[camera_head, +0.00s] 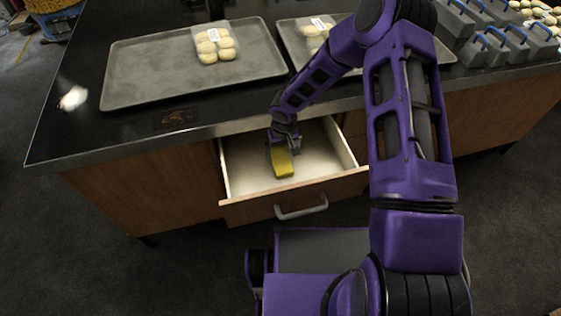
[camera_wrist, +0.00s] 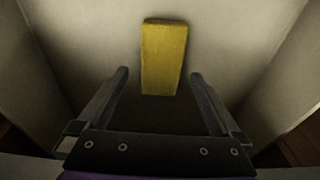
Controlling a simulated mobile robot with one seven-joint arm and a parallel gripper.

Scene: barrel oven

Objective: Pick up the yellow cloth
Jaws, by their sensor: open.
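The yellow cloth (camera_head: 282,163) is a folded, block-like piece lying in the open drawer (camera_head: 240,162). In the wrist view the cloth (camera_wrist: 164,58) stands out against the pale drawer bottom, and its near end reaches between the fingertips. My gripper (camera_wrist: 158,75) is open, with one finger on each side of the cloth's near end and a gap on both sides. In the head view my gripper (camera_head: 282,145) is inside the drawer at the cloth's far end. I cannot tell how high the fingers are above the drawer bottom.
The drawer walls (camera_wrist: 285,60) rise on both sides of my gripper. The drawer handle (camera_head: 301,208) faces out. Above, the dark counter (camera_head: 85,120) holds a tray (camera_head: 150,75) with a pack of buns (camera_head: 214,42), a second tray (camera_head: 300,62) and grey boxes (camera_head: 487,47).

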